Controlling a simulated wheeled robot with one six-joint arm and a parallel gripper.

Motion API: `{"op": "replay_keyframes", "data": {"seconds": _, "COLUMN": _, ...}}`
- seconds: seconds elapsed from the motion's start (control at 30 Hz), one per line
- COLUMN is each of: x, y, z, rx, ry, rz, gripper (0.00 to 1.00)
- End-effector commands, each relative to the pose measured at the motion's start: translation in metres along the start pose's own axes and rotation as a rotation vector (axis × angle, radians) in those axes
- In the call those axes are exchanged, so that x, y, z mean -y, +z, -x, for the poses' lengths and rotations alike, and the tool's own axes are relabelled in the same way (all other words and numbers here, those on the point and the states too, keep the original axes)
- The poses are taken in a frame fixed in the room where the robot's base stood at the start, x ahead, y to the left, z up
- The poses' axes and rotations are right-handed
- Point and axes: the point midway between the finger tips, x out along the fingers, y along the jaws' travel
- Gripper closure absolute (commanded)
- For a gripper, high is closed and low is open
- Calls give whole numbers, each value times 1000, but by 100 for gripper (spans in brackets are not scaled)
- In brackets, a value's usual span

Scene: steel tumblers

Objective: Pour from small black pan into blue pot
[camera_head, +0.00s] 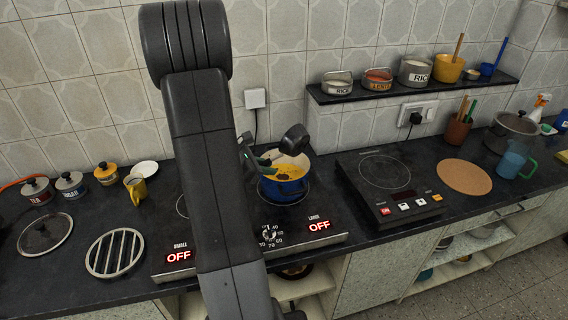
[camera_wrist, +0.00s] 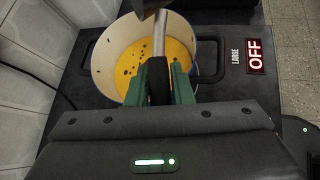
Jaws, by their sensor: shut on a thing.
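The small black pan (camera_head: 294,139) is held in the air above the blue pot, tilted steeply. My gripper (camera_wrist: 159,80) is shut on its handle, with green fingers on both sides; my gripper (camera_head: 256,161) is partly hidden by my arm in the head view. In the wrist view the pan (camera_wrist: 150,7) is cut off at the top edge. The blue pot (camera_head: 288,190) stands upright on the large hotplate. Its pale inner wall (camera_wrist: 104,62) shows in the wrist view, with yellow contents and dark specks inside. I cannot see the inside of the pan.
The double hotplate (camera_head: 330,237) reads OFF on both displays. A second cooktop (camera_head: 385,184) and a cork mat (camera_head: 465,176) lie to the right. A wall shelf (camera_head: 405,92) holds tins and a yellow pot. A yellow mug (camera_head: 135,188) and a round metal trivet (camera_head: 116,253) are to the left.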

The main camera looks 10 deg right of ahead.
Motion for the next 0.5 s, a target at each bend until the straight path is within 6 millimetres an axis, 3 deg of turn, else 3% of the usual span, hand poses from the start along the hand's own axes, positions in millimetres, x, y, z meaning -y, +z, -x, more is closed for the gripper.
{"op": "replay_keyframes", "data": {"seconds": 0.5, "x": -4, "y": -1, "z": 1, "rx": 18, "ry": -28, "rz": 45, "gripper": 100}}
